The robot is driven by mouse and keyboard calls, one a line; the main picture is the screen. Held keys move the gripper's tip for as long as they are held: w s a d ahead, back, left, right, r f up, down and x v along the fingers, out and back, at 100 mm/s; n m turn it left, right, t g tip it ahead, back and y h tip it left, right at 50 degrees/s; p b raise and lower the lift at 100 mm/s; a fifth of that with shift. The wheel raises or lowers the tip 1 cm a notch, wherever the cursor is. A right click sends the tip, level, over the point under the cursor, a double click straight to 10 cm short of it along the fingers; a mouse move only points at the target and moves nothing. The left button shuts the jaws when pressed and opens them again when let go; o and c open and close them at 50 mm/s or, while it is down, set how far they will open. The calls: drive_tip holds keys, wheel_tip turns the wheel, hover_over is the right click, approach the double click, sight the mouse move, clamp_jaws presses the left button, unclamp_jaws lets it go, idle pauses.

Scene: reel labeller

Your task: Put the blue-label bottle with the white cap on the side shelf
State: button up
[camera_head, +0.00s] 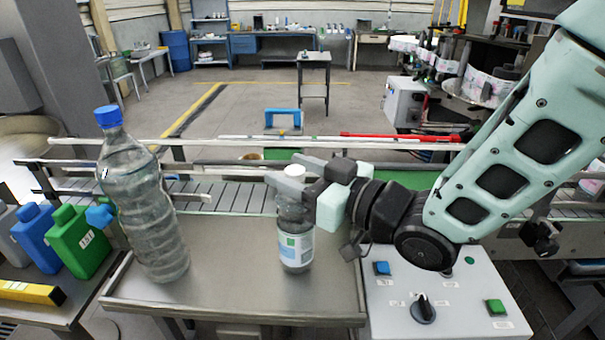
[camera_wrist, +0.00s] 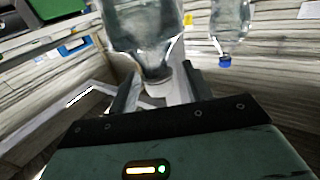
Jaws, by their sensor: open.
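The bottle with the white cap (camera_head: 295,171) and a blue-and-green label (camera_head: 296,247) stands upright on the grey metal worktop (camera_head: 235,290). My gripper (camera_head: 288,178) reaches in from the right at the height of the cap, its fingers open. In the wrist view, the clear bottle (camera_wrist: 145,30) has its neck and white cap (camera_wrist: 158,88) between the two open fingers (camera_wrist: 160,86). Gaps show beside the cap, and I cannot tell whether a finger touches it. I cannot tell for sure which surface is the side shelf.
A large clear bottle with a blue cap (camera_head: 142,200) stands at the worktop's left and shows in the wrist view (camera_wrist: 231,25). Green (camera_head: 80,240) and blue (camera_head: 38,237) jugs stand on a left-hand surface. A conveyor (camera_head: 235,197) runs behind; a control box (camera_head: 450,300) is at right.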

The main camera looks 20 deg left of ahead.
drive_tip(key=shift+r, duration=0.25)
drive_tip(key=b+v, duration=0.6)
drive_tip(key=v, duration=0.6)
drive_tip(key=shift+b, duration=0.35)
drive_tip(key=shift+f, duration=0.1)
